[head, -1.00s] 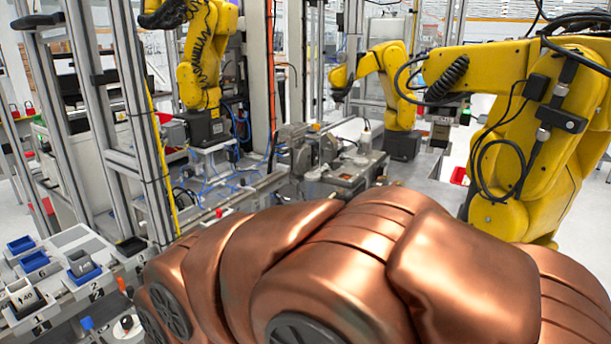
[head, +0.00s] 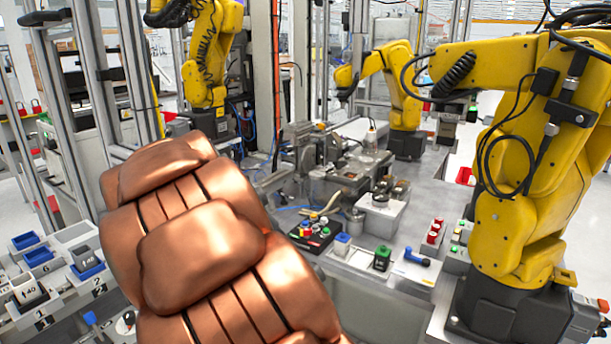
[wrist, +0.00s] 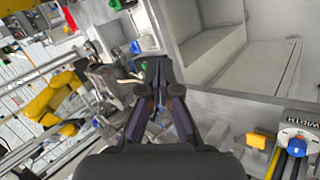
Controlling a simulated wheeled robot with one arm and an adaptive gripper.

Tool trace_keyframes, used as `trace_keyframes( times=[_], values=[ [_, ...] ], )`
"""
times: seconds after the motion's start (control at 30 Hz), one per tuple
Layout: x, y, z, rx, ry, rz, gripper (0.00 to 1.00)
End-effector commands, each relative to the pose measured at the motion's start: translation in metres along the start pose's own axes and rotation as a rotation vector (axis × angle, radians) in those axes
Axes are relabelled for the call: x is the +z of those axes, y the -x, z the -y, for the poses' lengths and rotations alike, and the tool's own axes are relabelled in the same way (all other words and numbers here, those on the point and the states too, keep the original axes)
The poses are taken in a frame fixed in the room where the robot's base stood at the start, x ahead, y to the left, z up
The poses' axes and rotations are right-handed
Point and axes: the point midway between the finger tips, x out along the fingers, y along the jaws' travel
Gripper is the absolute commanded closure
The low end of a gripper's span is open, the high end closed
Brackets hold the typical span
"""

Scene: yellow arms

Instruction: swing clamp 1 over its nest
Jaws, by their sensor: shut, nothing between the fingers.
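My gripper (wrist: 158,72) shows in the wrist view with its dark fingers drawn together and nothing between them. In the head view my copper-coloured arm hides the gripper. A marker 1 (head: 42,322) stands at the lower left of the head view, beside a tray holding a dark block marked 40 (head: 30,294). A marker 2 (head: 98,289) stands to its right, by a grey and blue block (head: 86,262). I cannot tell clamp 1 for sure. A blue-tipped part (head: 91,318) stands near marker 1, partly cut off by the frame's bottom area.
A yellow robot arm (head: 525,180) stands at the right, with others behind. A grey bench with a black button box (head: 314,232) and a green-topped block (head: 382,258) lies right of my arm. The wrist view shows a blue knob (wrist: 295,143) by the word WIDTH.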

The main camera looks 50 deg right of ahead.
Motion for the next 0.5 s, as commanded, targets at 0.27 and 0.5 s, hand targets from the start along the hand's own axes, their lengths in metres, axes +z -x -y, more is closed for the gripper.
trace_keyframes(
  times=[0.27, 0.5],
  values=[
    [-0.087, -0.041, -0.076, 0.278, -0.022, -0.043, 1.0],
    [-0.16, -0.076, -0.121, 0.479, 0.009, -0.103, 1.0]
  ],
)
